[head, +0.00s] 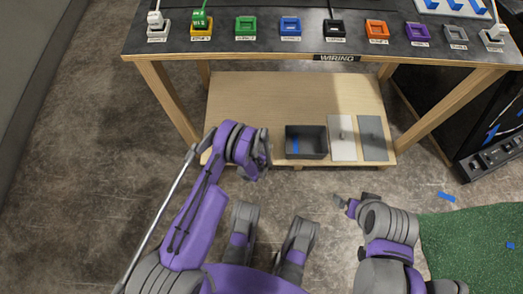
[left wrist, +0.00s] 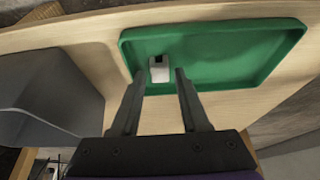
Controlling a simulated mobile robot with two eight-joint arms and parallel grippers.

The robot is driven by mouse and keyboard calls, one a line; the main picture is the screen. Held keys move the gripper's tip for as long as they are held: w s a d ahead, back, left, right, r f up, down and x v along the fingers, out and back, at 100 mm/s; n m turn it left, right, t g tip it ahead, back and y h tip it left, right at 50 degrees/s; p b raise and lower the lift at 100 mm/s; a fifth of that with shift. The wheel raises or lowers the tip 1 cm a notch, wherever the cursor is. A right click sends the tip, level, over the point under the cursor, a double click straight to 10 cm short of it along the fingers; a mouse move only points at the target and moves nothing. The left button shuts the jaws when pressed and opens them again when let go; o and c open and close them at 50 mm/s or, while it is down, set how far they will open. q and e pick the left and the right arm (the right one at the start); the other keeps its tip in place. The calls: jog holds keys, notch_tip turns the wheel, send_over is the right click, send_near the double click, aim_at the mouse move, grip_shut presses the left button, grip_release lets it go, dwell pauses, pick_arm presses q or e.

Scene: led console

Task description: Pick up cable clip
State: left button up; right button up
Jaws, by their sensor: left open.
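In the left wrist view a small whitish block with a dark opening (left wrist: 159,69) sits in a shallow green tray (left wrist: 252,32); it may be the cable clip, but I cannot tell for sure. My left gripper (left wrist: 158,78) is open. Its two fingers reach over the tray's near edge, with the block just past and between the fingertips in the picture. In the head view my left gripper (head: 258,170) is by the front edge of the lower shelf, left of the dark bin. My right gripper (head: 345,203) is off to the right, above the floor; its jaws are unclear.
The lower shelf (head: 270,100) holds a dark bin (head: 317,147) with something blue inside, a white panel (head: 341,135) and a grey panel (head: 373,135). The tabletop (head: 185,45) above carries several coloured sockets. A grey container (left wrist: 50,95) stands left of the tray.

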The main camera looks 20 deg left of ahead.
pick_arm(q)
jog(key=shift+w+f, duration=0.2)
jog(key=shift+f, duration=0.25)
grip_shut()
jog(key=shift+r, duration=0.15)
